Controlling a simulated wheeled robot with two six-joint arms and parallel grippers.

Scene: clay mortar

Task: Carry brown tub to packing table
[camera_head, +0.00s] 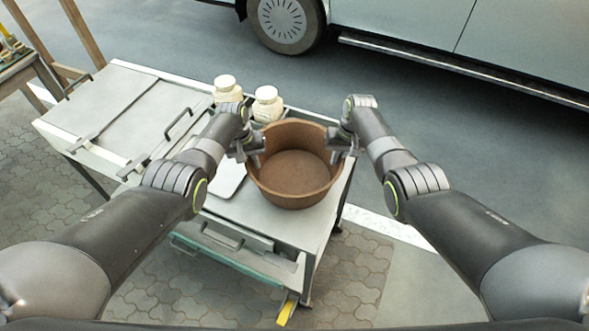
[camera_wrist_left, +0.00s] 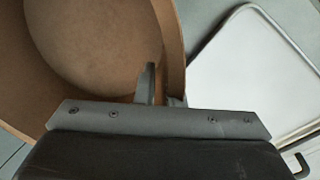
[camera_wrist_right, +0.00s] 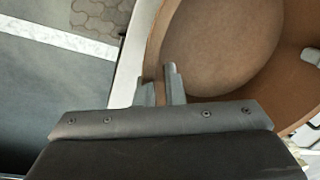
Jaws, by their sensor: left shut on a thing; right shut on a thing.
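The brown tub (camera_head: 295,190) is round, open and empty, and shows at the right end of a light grey metal cart. I cannot tell whether it rests on the cart top or hangs just above it. My left gripper (camera_head: 254,152) is shut on the tub's left rim; in the left wrist view the fingers (camera_wrist_left: 160,88) straddle the tub wall (camera_wrist_left: 172,45). My right gripper (camera_head: 340,148) is shut on the opposite rim, and the right wrist view shows its fingers (camera_wrist_right: 160,88) around the wall (camera_wrist_right: 153,50). I cannot tell which surface is the packing table.
The cart (camera_head: 318,215) has a lidded left part (camera_head: 115,105) with handles. Two white jars (camera_head: 267,104) stand behind the tub, and a white flat board (camera_head: 226,178) lies left of it. A parked van (camera_head: 420,30) is at the back. A wooden-legged table (camera_head: 22,72) is at far left.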

